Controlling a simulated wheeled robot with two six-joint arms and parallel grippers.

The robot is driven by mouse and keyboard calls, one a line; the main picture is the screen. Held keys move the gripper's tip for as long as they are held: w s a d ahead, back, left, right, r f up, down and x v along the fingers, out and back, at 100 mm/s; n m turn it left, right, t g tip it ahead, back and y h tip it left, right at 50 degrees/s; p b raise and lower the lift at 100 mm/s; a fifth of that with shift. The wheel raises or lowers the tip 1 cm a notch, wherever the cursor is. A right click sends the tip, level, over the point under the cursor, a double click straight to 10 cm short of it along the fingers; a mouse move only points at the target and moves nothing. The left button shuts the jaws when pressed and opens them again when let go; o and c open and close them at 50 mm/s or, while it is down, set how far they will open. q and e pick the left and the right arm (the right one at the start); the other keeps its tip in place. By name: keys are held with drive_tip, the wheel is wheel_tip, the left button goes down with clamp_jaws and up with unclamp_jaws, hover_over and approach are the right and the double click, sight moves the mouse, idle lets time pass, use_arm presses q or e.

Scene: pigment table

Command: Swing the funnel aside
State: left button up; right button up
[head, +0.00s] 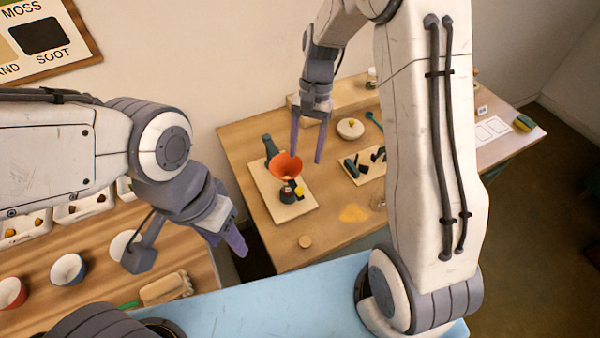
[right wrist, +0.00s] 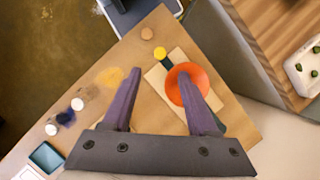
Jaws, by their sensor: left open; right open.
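The orange funnel (head: 286,166) sits over a small dark device (head: 287,194) on a pale board (head: 264,185), beside a dark green post (head: 270,147). My right gripper (head: 306,155) is open, pointing down above and slightly right of the funnel in the head view. In the right wrist view, the funnel (right wrist: 180,76) lies below the right-hand finger, which hides part of it. No contact is evident. My left gripper (head: 229,238) is open and empty, left of the work table, far from the funnel.
A round white dish (head: 350,128) and a tray of dark tools (head: 365,165) are right of the funnel. Orange powder (head: 354,213) lies on the table (head: 310,258). The work table's front is mostly clear.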

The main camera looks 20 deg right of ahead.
sight(300, 188)
drive_tip(key=p+x, duration=0.2)
drive_tip(key=x, duration=0.7)
clamp_jaws()
idle(1.2)
